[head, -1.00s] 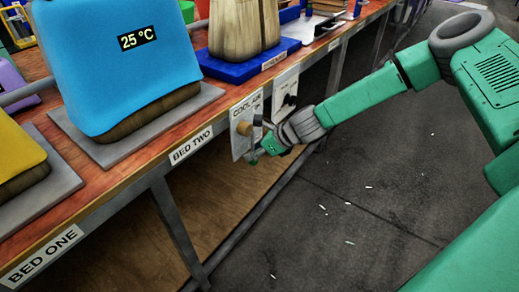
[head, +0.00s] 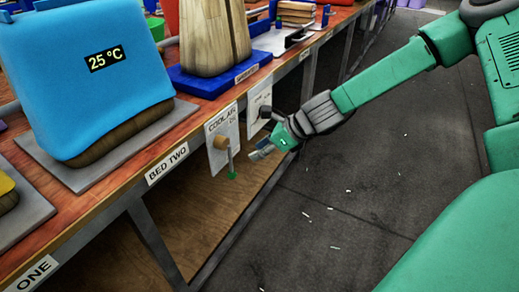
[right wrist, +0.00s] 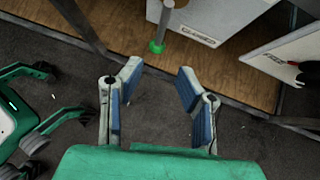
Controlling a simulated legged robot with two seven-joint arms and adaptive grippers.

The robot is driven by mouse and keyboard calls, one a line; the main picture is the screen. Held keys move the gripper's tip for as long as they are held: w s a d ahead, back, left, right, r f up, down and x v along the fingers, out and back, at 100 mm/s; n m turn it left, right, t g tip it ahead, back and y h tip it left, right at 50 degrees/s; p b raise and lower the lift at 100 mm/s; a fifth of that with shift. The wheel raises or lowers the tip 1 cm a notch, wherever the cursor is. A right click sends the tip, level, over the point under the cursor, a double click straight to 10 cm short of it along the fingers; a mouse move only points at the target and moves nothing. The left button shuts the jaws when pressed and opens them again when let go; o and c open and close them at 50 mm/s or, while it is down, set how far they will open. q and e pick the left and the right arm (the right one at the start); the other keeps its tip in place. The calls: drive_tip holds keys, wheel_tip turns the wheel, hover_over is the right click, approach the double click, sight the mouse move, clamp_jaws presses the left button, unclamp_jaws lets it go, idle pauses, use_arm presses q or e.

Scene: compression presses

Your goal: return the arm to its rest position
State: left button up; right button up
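My right arm reaches in from the right in the head view. The lever points down and ends in a green tip. In the right wrist view the gripper (right wrist: 152,88) is open, with nothing between its blue-padded fingers. The lever's green tip (right wrist: 156,47) is beyond the fingers, not touched.
The wooden bench (head: 105,205) carries a blue cover reading 25 °C (head: 85,75) on a grey plate, and a wooden block on a blue tray (head: 215,80). A second panel (head: 258,98) is behind my gripper. The dark floor (head: 350,190) to the right is open.

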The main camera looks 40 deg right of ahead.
idle(0.4)
drive_tip(key=s+a+f+n+g+h+p, duration=0.1)
drive_tip(key=s+a+f+n+g+h, duration=0.15)
drive_tip(key=s+f+n, duration=0.35)
drive_tip(key=s+a+f+n+g+h+p, duration=0.1)
drive_tip(key=s+a+f+n+g, duration=0.2)
drive_tip(key=s+n, duration=0.5)
drive_tip(key=s+a+f+n+g+h+p, duration=0.1)
drive_tip(key=s+f+n, duration=0.3)
drive_tip(key=s+n, duration=1.1)
drive_tip(key=shift+s+a+f+n+h+p, duration=0.25)
drive_tip(key=shift+a+n+h+p, duration=0.1)
drive_tip(key=shift+a+n+p, duration=0.25)
drive_tip(key=shift+w, duration=0.1)
